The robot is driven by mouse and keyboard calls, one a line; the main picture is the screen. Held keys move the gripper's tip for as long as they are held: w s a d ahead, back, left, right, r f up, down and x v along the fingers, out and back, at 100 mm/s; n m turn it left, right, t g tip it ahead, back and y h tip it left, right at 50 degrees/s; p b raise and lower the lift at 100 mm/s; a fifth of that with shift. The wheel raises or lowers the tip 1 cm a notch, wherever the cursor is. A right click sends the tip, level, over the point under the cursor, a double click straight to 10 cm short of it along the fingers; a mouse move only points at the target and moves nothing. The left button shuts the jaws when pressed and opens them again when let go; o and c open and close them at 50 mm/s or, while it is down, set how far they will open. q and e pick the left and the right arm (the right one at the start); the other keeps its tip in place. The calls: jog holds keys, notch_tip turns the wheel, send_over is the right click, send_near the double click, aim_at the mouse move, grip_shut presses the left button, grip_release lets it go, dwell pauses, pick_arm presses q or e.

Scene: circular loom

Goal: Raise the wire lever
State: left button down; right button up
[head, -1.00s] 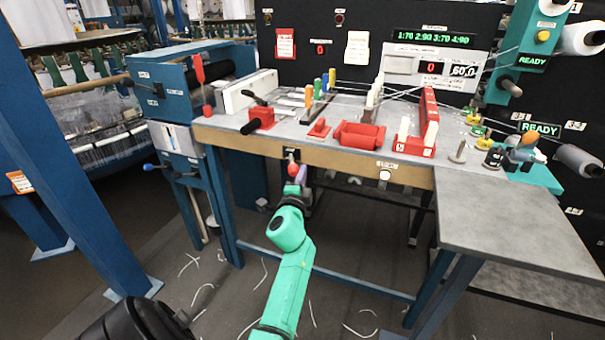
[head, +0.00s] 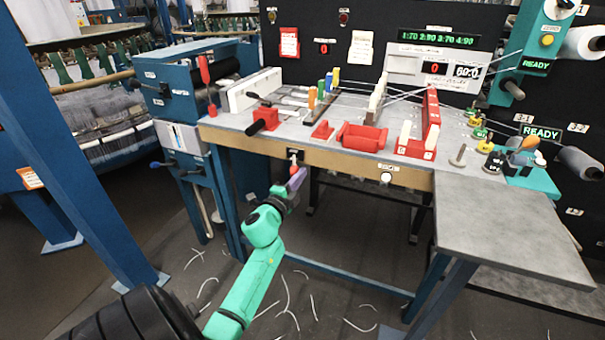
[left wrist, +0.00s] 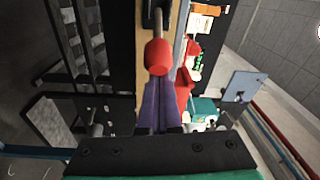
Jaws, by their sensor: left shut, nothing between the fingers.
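The wire lever is on the front edge of the workbench, with a red knob (head: 293,169) under a small dark bracket. In the left wrist view its red knob (left wrist: 158,57) sits on a short metal rod from a black mount. My left gripper (head: 300,177), with purple fingers, is shut and empty at the knob. In the left wrist view the closed fingertips (left wrist: 160,82) are right at the knob's near end; I cannot tell whether they touch it. My right gripper is not in view.
A blue post (head: 85,150) stands at the left. Below the bench are blue legs and floor with scattered white threads.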

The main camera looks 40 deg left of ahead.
pick_arm(q)
jog(key=s+a+m+h+b, duration=0.4)
jog(key=a+m+h+b, duration=0.2)
jog(key=a+h, duration=0.4)
jog(key=shift+s, duration=0.25)
jog(key=shift+r, duration=0.15)
dwell(0.4)
